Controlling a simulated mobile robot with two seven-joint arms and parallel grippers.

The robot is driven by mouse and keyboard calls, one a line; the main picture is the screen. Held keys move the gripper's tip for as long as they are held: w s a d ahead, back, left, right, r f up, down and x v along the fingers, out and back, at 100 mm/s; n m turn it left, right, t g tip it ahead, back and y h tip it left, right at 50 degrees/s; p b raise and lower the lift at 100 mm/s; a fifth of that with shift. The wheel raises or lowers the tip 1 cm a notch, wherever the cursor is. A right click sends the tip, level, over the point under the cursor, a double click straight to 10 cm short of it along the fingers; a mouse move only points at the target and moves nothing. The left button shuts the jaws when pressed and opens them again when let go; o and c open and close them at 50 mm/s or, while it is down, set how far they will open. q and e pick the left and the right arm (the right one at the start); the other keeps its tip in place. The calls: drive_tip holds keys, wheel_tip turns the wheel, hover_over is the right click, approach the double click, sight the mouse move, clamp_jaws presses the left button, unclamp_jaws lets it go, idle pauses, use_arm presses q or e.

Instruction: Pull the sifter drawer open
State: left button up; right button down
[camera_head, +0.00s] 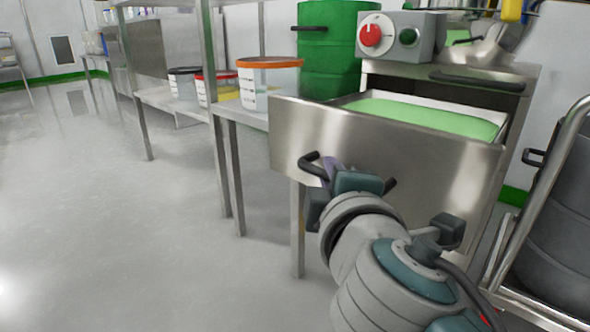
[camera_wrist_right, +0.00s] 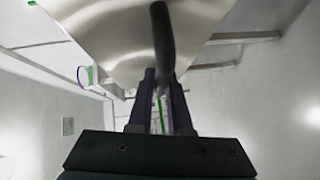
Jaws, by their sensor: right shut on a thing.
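The sifter drawer (camera_head: 450,180) has a plain steel front and stands pulled out from the sifter body, with its green inside (camera_head: 430,117) showing from above. A dark bar handle (camera_head: 309,164) runs across the drawer front. My right gripper (camera_head: 335,172) is at the handle, and its wrist hides the handle's middle. In the right wrist view, the two fingers (camera_wrist_right: 161,108) are closed around the dark handle (camera_wrist_right: 163,40), with the steel front behind it. My left gripper is not in either view.
A control box (camera_head: 412,37) with a red knob and a green button sits above the sifter. A green drum (camera_head: 327,50) and lidded tubs (camera_head: 270,82) stand to the left. A trolley with a dark drum (camera_head: 555,220) is close on the right. Floor at left is clear.

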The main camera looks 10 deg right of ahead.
idle(0.3)
drive_tip(key=c, duration=0.8)
unclamp_jaws()
drive_tip(key=shift+c, duration=0.2)
drive_tip(key=shift+s, duration=0.15)
drive_tip(key=s+a+r+p, duration=0.1)
drive_tip(key=s+p, duration=0.2)
drive_tip(key=s, duration=0.6)
drive_tip(key=shift+s+r, duration=0.25)
drive_tip(key=shift+r, duration=0.1)
